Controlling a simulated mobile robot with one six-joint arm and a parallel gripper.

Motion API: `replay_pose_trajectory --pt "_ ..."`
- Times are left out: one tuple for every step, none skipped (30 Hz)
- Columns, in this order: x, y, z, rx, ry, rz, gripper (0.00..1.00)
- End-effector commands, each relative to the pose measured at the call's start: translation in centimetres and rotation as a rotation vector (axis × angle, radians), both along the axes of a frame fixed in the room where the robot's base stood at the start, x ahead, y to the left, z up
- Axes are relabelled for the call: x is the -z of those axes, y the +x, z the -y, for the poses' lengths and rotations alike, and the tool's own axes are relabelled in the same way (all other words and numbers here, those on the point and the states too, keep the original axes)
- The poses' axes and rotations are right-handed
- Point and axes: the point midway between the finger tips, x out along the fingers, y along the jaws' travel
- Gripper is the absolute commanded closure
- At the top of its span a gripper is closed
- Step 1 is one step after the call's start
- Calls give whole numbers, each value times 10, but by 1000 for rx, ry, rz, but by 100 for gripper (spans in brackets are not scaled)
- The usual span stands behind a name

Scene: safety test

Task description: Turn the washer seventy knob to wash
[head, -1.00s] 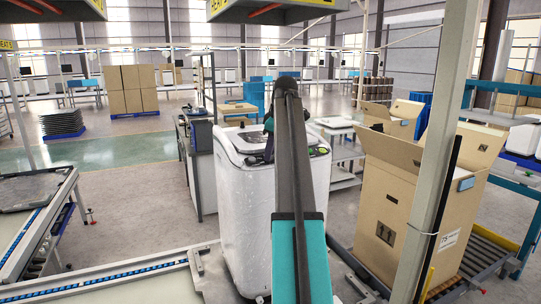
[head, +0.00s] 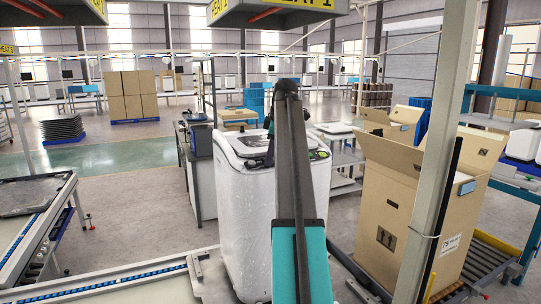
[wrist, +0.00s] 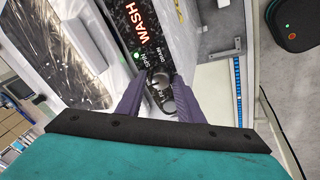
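The white top-loading washer (head: 240,210) stands upright in the middle of the head view, with my arm in front of its right side. A green light is lit beside SPIN. A round grey knob (wrist: 160,79) sits low on the panel. My gripper (wrist: 163,80) has its two purple fingers apart, with the knob between or just beyond the tips. Contact cannot be told.
A tall open cardboard box (head: 400,215) stands right of the washer on a roller conveyor, behind a pale post (head: 440,150). A grey workbench (head: 200,170) is behind left. A conveyor table (head: 30,225) is at far left, with open floor between.

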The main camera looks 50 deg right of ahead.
Motion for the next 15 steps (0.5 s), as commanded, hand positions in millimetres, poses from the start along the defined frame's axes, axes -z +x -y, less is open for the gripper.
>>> replay_pose_trajectory --pt "0 0 0 0 0 0 57" --pt "0 0 0 0 0 0 57" --pt "0 0 0 1 0 0 57" --pt "0 0 0 1 0 0 57" --pt "0 0 0 1 0 0 57" --pt "0 0 0 1 0 0 57" --pt "0 0 0 1 0 -1 57" --pt "0 0 0 1 0 -1 57" --pt "0 0 0 1 0 -1 57" --pt "0 0 0 1 0 -1 57" --pt "0 0 0 1 0 -1 57" --pt "-1 -1 0 1 0 -1 57" --pt "-1 -1 0 1 0 -1 57" --pt "-2 -1 0 1 0 -1 57" --pt "-4 -2 0 1 0 -1 57"
